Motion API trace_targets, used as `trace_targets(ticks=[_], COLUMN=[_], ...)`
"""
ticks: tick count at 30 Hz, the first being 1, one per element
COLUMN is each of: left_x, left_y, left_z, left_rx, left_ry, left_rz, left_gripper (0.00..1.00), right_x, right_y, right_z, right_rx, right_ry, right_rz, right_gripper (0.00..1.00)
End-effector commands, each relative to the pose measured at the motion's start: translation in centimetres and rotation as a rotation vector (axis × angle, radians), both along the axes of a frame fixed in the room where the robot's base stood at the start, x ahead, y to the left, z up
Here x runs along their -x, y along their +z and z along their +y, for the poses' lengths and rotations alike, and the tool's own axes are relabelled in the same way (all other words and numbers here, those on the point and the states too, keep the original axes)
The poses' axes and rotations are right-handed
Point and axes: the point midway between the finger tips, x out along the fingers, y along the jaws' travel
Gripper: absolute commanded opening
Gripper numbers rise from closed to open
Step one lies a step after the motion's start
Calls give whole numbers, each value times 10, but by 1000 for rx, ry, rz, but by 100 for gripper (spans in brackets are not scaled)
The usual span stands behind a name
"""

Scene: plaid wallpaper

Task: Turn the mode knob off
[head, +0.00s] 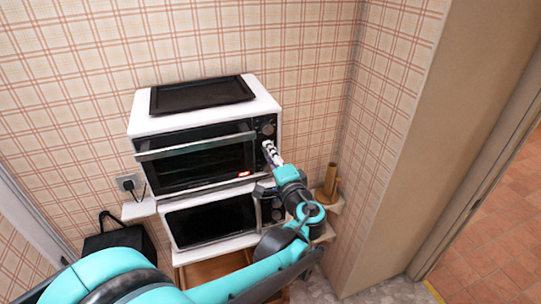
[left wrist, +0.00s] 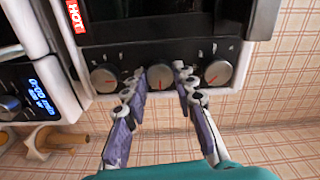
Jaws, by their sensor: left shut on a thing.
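The upper oven (head: 133,118), white with a black front, has a column of knobs at its right side; the top one (head: 267,129) shows in the head view. In the left wrist view, three round grey knobs with red pointer lines sit in a row: one at left (left wrist: 105,77), a middle knob (left wrist: 160,78) and one at right (left wrist: 218,74). The middle knob's red line is nearly upright in that view. My left gripper (left wrist: 160,82) is shut on the middle knob, one finger on each side. I cannot tell which knob sets the mode. My right gripper is out of view.
A black tray (head: 200,93) lies on the upper oven. A microwave (head: 210,220) with a lit display (left wrist: 38,95) stands below it. A brown holder (head: 329,185) stands at right, near the wall. A black bag (head: 115,240) is at lower left. Tiled floor is open at far right.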

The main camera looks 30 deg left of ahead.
Motion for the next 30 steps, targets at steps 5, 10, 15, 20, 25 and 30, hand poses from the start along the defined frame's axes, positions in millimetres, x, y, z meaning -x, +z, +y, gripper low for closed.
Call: trace_targets(ticks=[5,10,15,20,25,30], left_x=[0,1,1,0,0,0], left_y=[-1,-1,-1,-1,-1,-2], left_z=[0,0,0,0,0,0], left_rx=[110,214,320,418,524,629], left_ry=[1,1,1,0,0,0], left_rz=[-127,-249,-373,-488,-610,-733], left_gripper=[0,0,0,0,0,0], right_x=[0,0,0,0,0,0], right_y=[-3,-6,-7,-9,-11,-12], right_z=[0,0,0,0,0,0], right_rx=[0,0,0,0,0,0], right_ry=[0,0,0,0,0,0], right_rz=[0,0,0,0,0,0], right_gripper=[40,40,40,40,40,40])
